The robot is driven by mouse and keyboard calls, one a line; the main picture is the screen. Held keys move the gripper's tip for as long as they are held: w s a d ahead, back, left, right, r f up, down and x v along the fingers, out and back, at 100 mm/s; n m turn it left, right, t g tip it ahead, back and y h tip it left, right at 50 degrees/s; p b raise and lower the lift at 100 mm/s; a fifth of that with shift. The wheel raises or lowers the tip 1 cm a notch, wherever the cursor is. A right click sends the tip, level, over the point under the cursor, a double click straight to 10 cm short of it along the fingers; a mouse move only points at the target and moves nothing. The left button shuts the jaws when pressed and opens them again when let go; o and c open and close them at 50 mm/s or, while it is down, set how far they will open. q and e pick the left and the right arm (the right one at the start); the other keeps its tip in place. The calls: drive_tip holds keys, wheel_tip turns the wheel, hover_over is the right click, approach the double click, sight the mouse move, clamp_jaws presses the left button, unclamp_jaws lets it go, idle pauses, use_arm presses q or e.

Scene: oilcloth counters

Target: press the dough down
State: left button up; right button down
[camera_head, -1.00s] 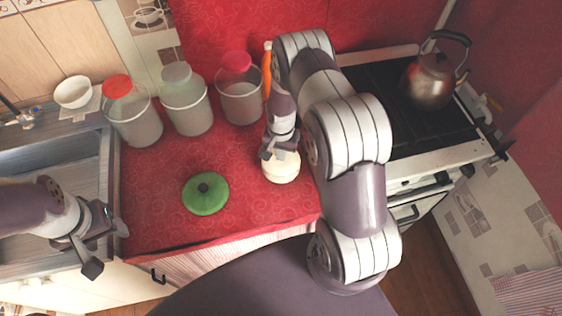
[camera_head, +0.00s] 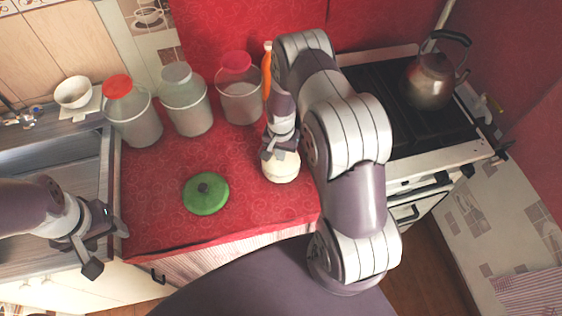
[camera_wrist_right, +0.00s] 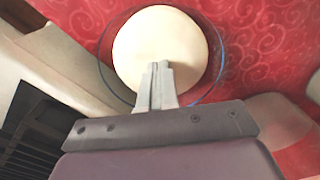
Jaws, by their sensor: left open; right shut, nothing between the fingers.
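The pale dough (camera_head: 281,169) sits on the red oilcloth counter, right of the green lid. In the right wrist view the dough (camera_wrist_right: 160,48) is round, with a thin blue-rimmed clear container (camera_wrist_right: 103,70) around it. My right gripper (camera_head: 279,152) is shut and empty, pointing down over the dough. In the right wrist view its closed fingertips (camera_wrist_right: 157,70) overlap the dough's lower middle; I cannot tell whether they touch it. My left gripper (camera_head: 103,244) is open and empty at the left, near the sink and the counter's front left corner.
A green lid (camera_head: 206,193) with a dark knob lies on the red counter (camera_head: 245,200). Several lidded jars (camera_head: 187,106) and an orange bottle (camera_head: 267,70) stand behind. A stove (camera_head: 395,120) with a kettle (camera_head: 432,80) is at right, a sink (camera_head: 50,185) at left.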

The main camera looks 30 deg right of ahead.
wheel_tip(320, 180, up, 9)
drive_tip(key=p, duration=0.6)
drive_tip(key=shift+w+f, duration=0.1)
